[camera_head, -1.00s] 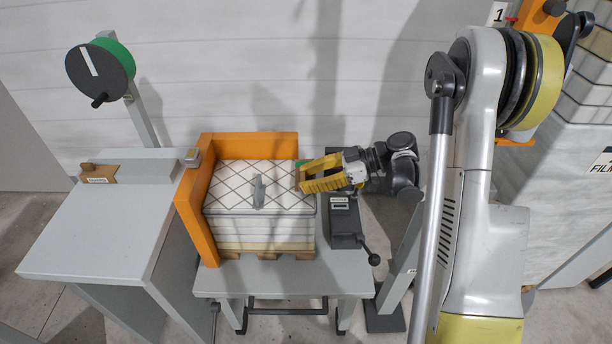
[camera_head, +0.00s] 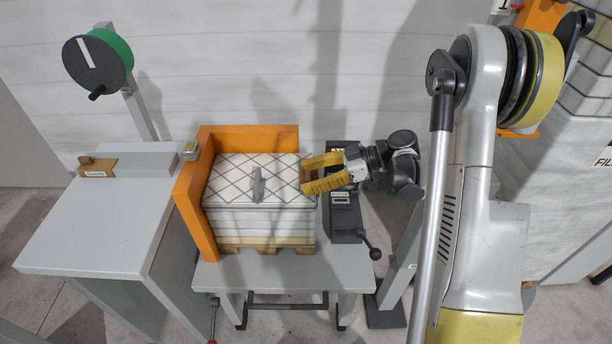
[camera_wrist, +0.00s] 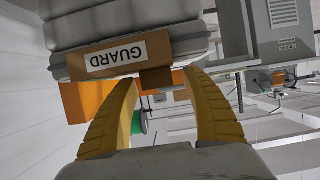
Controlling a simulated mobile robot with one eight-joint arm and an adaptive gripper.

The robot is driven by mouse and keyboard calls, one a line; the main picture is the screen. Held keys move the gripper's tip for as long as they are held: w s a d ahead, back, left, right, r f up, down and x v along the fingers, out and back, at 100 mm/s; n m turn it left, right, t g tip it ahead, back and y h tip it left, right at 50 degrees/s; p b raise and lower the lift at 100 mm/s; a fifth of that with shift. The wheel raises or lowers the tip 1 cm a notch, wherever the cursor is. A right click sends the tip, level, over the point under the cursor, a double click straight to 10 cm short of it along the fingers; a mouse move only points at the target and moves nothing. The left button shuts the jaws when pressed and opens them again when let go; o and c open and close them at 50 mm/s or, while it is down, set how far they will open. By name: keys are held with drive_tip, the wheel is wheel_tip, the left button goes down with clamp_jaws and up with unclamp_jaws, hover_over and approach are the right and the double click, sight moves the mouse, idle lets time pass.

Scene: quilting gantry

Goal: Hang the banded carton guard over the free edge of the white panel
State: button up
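The white panel (camera_head: 235,170) tops a stack in the orange corner frame, with diagonal quilting lines and a small grey upright piece on top. My gripper (camera_head: 304,176) is at the panel's right edge, yellow fingers spread. In the wrist view the brown carton guard (camera_wrist: 180,48), with an upside-down "GUARD" label, lies along the edge of a pale layered body, apparently the panel. The spread fingers (camera_wrist: 160,80) reach toward it with a gap between them. In the head view the guard is mostly hidden at the fingertips. I cannot tell how far it laps over the edge.
The orange frame (camera_head: 190,205) walls the stack's left and back. A dark clamp with a lever (camera_head: 346,215) stands right of the stack. On the left grey table (camera_head: 100,225) lies a labelled brown block (camera_head: 97,167). A green reel (camera_head: 110,50) stands behind.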

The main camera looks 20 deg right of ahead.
drive_tip(key=shift+w, duration=0.1)
drive_tip(key=shift+r, duration=0.15)
drive_tip(key=v, duration=0.7)
drive_tip(key=s+a+r+m+h, duration=0.6)
drive_tip(key=s+a+m+h, duration=0.1)
drive_tip(key=m, duration=0.1)
drive_tip(key=s+r+m+t+h, duration=0.2)
drive_tip(key=s+m+h, duration=0.3)
drive_tip(key=s, duration=0.6)
drive_tip(key=shift+d+r+m+t+h, duration=0.4)
drive_tip(key=shift+m+t, duration=0.1)
drive_tip(key=shift+m, duration=0.2)
drive_tip(key=shift+s+a+f, duration=0.1)
drive_tip(key=shift+s, duration=0.05)
